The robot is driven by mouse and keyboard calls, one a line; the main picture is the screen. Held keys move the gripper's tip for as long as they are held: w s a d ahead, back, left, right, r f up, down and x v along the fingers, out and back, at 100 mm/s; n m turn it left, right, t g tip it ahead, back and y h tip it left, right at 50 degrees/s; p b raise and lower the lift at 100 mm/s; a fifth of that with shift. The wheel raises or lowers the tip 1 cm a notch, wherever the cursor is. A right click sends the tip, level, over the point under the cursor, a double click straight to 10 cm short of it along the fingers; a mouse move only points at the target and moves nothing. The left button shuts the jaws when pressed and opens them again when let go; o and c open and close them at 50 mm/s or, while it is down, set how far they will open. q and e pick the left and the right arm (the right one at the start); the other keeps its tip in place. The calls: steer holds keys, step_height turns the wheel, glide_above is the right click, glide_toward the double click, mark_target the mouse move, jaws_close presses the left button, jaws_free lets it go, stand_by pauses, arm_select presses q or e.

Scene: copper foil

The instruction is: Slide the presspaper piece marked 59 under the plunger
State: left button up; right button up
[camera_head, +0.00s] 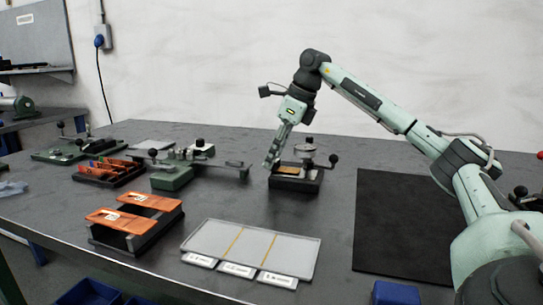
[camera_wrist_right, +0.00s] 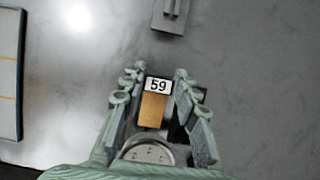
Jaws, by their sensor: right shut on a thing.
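The presspaper piece (camera_wrist_right: 153,112) is a small tan strip with a white label reading 59. In the wrist view it lies between the fingers of my right gripper (camera_wrist_right: 160,78), which is shut on it. In the head view my right gripper (camera_head: 271,162) points down at the left side of the black-based gauge (camera_head: 308,183) with the plunger. A round metal disc (camera_wrist_right: 148,152) of the gauge shows close to the piece's inner end in the wrist view. I cannot tell whether the piece is under the plunger, as the contact is hidden. My left gripper is out of view.
A grey tray (camera_head: 203,236) with yellow dividing lines and labels lies in front. An orange-topped stand (camera_head: 121,221) is at left, with a green-based device (camera_head: 172,178) behind it. A black mat (camera_head: 400,225) lies at right. The bench between gauge and tray is clear.

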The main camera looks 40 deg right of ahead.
mark_target(278, 161)
steer(key=shift+s+d+b, duration=0.2)
steer(key=shift+s+d, duration=0.1)
steer(key=shift+s, duration=0.35)
steer(key=shift+s+d+b, duration=0.2)
steer(key=shift+s+d, duration=0.1)
steer(key=shift+s, duration=0.3)
stand_by(1.6)
steer(key=shift+f, duration=0.15)
stand_by(0.5)
stand_by(0.3)
steer(key=o, duration=0.7)
steer(key=shift+p, duration=0.3)
steer(key=shift+r+p, duration=1.55)
steer(key=shift+p, duration=0.1)
